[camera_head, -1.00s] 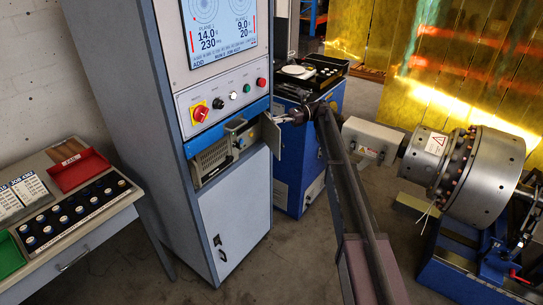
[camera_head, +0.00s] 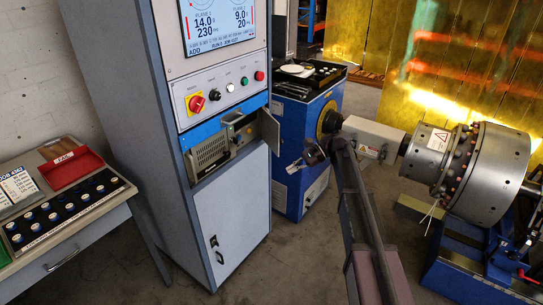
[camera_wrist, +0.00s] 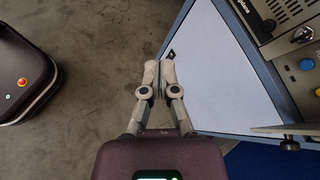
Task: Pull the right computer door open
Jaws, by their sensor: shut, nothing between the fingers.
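The right computer door (camera_head: 269,130) is a small grey panel at the right side of the cabinet's bay. It stands swung open, out from the cabinet front. Behind it the computer front (camera_head: 236,130) is exposed; its switches also show in the wrist view (camera_wrist: 283,24). In the wrist view a thin edge-on panel with a dark knob, apparently this door (camera_wrist: 290,131), lies at lower right. My gripper (camera_head: 293,168) is below and right of the door, apart from it. In the wrist view its fingertips (camera_wrist: 158,64) are together and empty.
The cabinet's large lower door (camera_head: 230,215) is closed. A blue machine (camera_head: 307,140) stands behind my gripper, with the grey rotor (camera_head: 485,175) at right. A desk with trays (camera_head: 90,233) is at left. Floor is clear in front of the cabinet.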

